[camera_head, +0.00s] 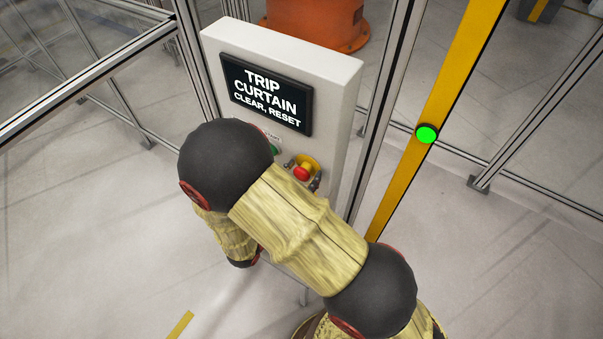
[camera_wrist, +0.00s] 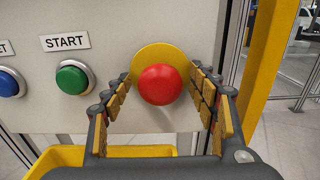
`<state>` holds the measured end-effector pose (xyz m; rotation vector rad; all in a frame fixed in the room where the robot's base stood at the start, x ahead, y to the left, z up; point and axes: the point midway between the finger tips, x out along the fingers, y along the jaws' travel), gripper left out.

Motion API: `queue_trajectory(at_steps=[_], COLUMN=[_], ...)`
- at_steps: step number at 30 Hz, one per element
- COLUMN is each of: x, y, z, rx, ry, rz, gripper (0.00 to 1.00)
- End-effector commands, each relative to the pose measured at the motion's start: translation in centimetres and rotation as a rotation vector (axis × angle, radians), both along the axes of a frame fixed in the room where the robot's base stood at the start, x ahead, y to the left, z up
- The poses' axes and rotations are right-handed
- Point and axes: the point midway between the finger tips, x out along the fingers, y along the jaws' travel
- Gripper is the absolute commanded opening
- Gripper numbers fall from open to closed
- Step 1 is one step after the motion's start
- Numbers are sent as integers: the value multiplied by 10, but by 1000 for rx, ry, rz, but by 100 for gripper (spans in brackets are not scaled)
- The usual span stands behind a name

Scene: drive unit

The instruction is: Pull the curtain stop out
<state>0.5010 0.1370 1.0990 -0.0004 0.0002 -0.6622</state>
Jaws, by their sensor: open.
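The stop button is a red mushroom head (camera_wrist: 160,85) on a round yellow collar (camera_wrist: 150,58), on the front of a pale grey control box. It also shows in the head view as a red button (camera_head: 302,173) with its yellow collar. My gripper (camera_wrist: 163,92) is open, with one finger to the left and one to the right of the red head. The fingers look apart from it, and how far the tips reach along it I cannot tell.
A green START button (camera_wrist: 73,79) and a blue button (camera_wrist: 9,83) sit left of the stop. The box's screen (camera_head: 266,94) reads "TRIP CURTAIN CLEAR, RESET". A yellow post (camera_head: 440,110) with a lit green lamp (camera_head: 426,134) stands to the right. Fence frames surround the box.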

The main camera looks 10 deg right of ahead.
Motion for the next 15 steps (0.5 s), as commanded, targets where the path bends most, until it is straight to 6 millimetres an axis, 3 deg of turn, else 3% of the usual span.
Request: queue_trajectory(at_steps=[15], x=[0], y=[0], z=[0], rx=[0], ry=[0], rz=[0], gripper=[32])
